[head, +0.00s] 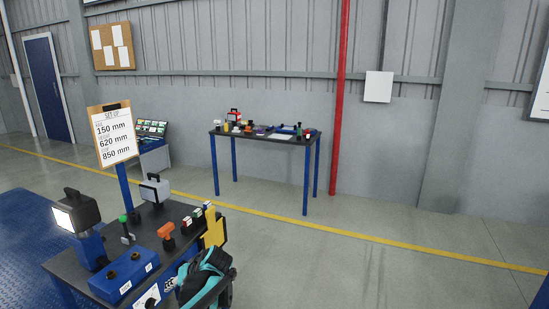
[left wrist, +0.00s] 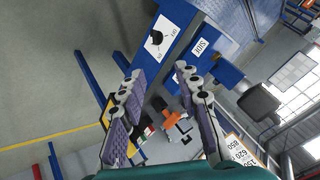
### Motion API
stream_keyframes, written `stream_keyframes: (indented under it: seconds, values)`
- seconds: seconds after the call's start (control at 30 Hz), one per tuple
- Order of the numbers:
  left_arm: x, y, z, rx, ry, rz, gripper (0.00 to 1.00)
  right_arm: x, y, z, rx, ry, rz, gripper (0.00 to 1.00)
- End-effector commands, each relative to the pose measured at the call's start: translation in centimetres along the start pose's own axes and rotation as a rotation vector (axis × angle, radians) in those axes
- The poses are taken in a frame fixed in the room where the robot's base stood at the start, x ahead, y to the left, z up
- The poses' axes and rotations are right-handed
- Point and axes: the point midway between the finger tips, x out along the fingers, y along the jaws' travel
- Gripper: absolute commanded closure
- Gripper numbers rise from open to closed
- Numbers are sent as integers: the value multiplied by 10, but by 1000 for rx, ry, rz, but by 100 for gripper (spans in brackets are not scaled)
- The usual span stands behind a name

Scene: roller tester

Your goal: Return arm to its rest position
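My left gripper (head: 208,272), black with teal parts, is in the lower middle of the head view, at the front right corner of the control bench (head: 148,228). In the left wrist view its two purple-padded fingers (left wrist: 158,76) are spread, with nothing seen held between them. A blue panel with a black knob on a white dial plate (left wrist: 158,38) shows beyond the fingertips. An orange handle (head: 166,233) stands on the bench, and it also shows in the left wrist view (left wrist: 178,132). I cannot tell whether the gripper touches the bench. My right gripper is not in view.
The bench carries a blue button box (head: 124,275), a green-topped lever (head: 125,228), a lamp (head: 75,211), a yellow plate (head: 214,231) and a set-up sign (head: 113,136). A far worktable (head: 225,132) holds small items. The floor to the right is clear.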

Motion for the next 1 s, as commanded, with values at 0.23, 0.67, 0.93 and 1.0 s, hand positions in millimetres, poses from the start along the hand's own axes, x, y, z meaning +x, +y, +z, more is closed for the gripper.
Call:
stream_keyframes:
  seconds: [0.23, 0.67, 0.93, 1.0]
  values:
    - [-77, -32, 63, 60, 2, 227, 67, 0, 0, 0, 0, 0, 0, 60]
    - [-162, -40, 206, 102, 91, 579, 67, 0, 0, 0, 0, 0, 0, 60]
    - [-174, -31, 248, 97, 136, 674, 67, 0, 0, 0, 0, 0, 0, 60]
    - [-175, -30, 250, 98, 140, 678, 67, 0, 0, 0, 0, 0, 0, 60]
